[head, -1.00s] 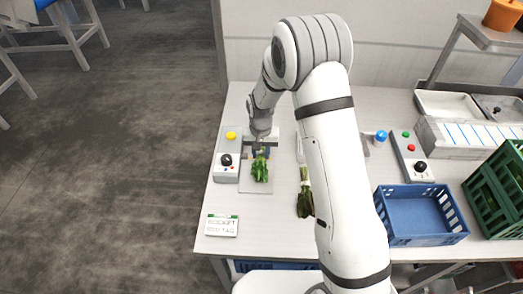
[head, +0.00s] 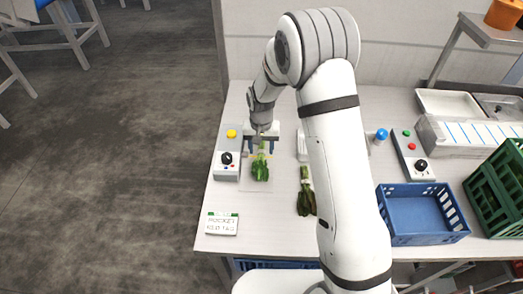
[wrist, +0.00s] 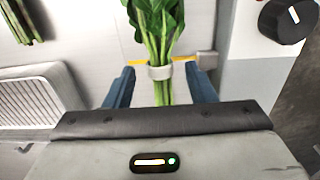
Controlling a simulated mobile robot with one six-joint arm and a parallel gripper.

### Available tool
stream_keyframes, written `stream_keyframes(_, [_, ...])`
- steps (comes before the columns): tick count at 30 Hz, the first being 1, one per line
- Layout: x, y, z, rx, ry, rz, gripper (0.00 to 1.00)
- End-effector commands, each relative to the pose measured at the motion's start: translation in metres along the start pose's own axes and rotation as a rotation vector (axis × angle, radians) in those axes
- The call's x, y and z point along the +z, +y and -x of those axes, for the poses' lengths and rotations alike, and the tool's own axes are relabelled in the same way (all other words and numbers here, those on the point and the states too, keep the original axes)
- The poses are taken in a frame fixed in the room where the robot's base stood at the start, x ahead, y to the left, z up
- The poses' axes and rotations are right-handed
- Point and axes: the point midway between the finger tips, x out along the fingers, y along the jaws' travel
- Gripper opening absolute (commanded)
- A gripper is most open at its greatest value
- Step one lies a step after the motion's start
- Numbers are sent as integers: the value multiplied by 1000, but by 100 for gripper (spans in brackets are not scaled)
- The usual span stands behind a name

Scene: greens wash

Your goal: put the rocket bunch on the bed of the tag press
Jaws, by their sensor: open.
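The rocket bunch (head: 260,171), green leaves with pale stems, lies on the light flat bed (head: 257,187) of the tag press, leaves toward the front. In the wrist view the bunch (wrist: 159,20) has a pale band around its stems and lies across a yellow line. My gripper (head: 261,148) is open at the stem end. In the wrist view its blue fingers (wrist: 159,84) stand on either side of the stems, with a gap on each side. The press's control box (head: 227,155), with a yellow button and black knob, is left of the bed.
A second, darker bunch (head: 306,200) lies to the right, partly near my arm. A blue crate (head: 422,218) and a green crate (head: 497,190) are at the right. My arm hides part of the bench.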

Motion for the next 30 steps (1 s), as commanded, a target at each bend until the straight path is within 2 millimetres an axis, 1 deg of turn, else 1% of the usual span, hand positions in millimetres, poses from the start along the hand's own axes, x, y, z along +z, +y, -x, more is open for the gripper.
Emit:
stream_keyframes(6, [-1,0,48,-2,6,-1,50])
stream_keyframes(9, [-1,0,69,-2,5,-1,50])
stream_keyframes(12, [-1,1,85,-2,4,-2,50])
stream_keyframes(16, [0,1,98,-1,2,-2,50])
stream_keyframes(23, [1,3,106,-1,3,-2,50])
stream_keyframes(26, [8,13,121,-6,17,-1,50])
stream_keyframes(29, [25,34,148,-13,45,0,50])
stream_keyframes(30, [35,44,160,-16,58,1,50])
